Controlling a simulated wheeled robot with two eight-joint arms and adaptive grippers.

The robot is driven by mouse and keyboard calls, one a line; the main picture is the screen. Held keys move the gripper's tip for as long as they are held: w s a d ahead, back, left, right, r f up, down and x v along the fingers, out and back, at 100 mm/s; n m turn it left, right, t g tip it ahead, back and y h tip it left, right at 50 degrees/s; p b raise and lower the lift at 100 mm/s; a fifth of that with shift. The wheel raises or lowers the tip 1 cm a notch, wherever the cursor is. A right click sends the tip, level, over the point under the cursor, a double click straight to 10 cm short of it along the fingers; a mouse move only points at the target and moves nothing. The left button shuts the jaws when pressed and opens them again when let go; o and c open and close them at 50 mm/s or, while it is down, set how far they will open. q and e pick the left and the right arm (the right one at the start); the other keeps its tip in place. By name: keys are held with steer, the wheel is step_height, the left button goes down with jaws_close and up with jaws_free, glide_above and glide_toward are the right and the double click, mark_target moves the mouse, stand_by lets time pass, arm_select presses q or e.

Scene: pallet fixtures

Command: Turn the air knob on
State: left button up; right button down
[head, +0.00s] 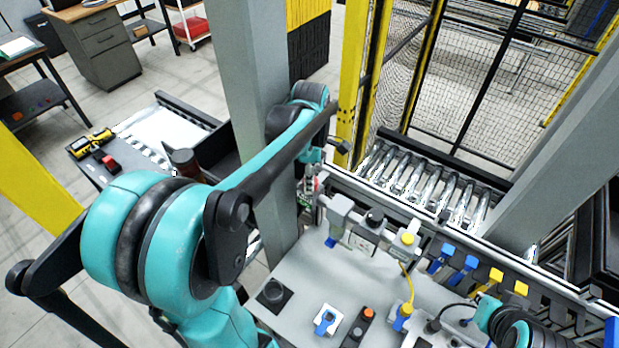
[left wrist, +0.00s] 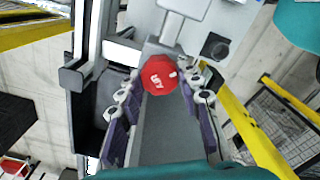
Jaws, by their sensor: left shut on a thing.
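The air knob (left wrist: 160,75) is a red faceted knob with white marking, on a grey fitting in the left wrist view. My left gripper (left wrist: 161,90) has a finger on each side of it and is shut on it. In the head view, the red knob (head: 316,185) shows as a small red spot at the left end of the fixture's back rail, beside the grey post. My left gripper (head: 308,190) is there too, partly hidden by my arm and small. My right gripper does not show; only part of my right arm is at the lower right.
A grey post (head: 245,100) stands right beside my left arm. The fixture table (head: 300,285) carries blue and yellow clamps, a black knob and a button box (head: 358,325). A roller conveyor (head: 425,185) and yellow-framed mesh fence lie behind.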

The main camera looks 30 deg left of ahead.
arm_select(q)
steer(key=shift+w, duration=0.1)
steer(key=o, duration=1.1)
steer(key=shift+r, duration=0.1)
steer(key=shift+o, duration=0.3)
steer(key=shift+d, duration=0.1)
step_height(320, 180, up, 12)
